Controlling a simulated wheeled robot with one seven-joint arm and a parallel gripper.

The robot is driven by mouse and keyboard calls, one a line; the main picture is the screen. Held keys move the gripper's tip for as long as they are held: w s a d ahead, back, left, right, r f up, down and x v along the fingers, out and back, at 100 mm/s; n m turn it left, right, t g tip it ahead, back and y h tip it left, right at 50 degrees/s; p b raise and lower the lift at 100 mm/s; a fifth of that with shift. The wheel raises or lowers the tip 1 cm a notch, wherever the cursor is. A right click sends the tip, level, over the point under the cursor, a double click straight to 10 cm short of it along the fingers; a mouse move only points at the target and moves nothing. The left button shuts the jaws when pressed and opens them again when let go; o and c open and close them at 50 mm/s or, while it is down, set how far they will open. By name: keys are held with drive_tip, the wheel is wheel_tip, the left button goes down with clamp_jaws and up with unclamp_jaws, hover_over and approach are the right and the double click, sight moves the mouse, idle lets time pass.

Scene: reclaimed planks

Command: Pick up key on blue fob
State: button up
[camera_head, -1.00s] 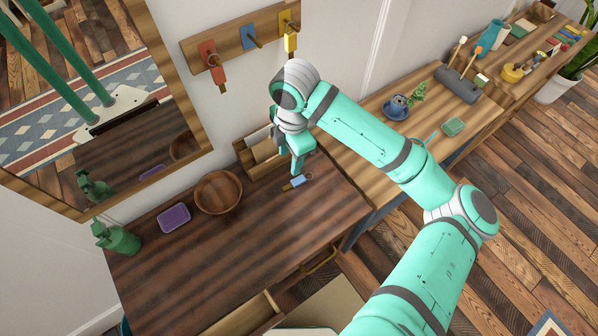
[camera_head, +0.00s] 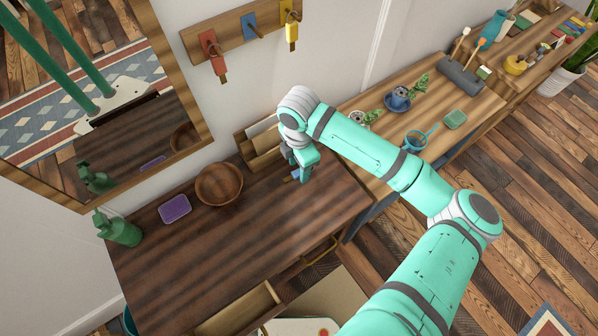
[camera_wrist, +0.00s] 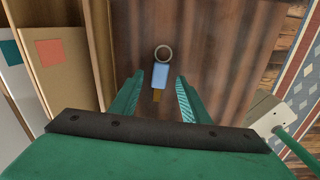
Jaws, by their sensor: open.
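The key on the blue fob (camera_wrist: 160,77) lies on the dark wooden tabletop. In the wrist view its metal ring points away from me, and the brass key end lies towards my gripper. My gripper (camera_wrist: 157,88) is open, with one finger on each side of the fob and a gap on both sides. In the head view my gripper (camera_head: 304,176) is low over the table's right part and hides most of the fob (camera_head: 294,175); only a bit of blue shows beside it.
A wooden letter holder (camera_head: 256,150) stands close behind my gripper. The table's front middle is clear.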

drive_tip(key=shift+f, duration=0.7)
clamp_jaws()
drive_tip(key=shift+d, duration=0.1)
drive_tip(key=shift+r, duration=0.1)
drive_tip(key=shift+r, duration=0.55)
drive_tip(key=s+r, duration=1.1)
drive_tip(key=s, duration=0.3)
drive_tip(key=shift+r, duration=0.4)
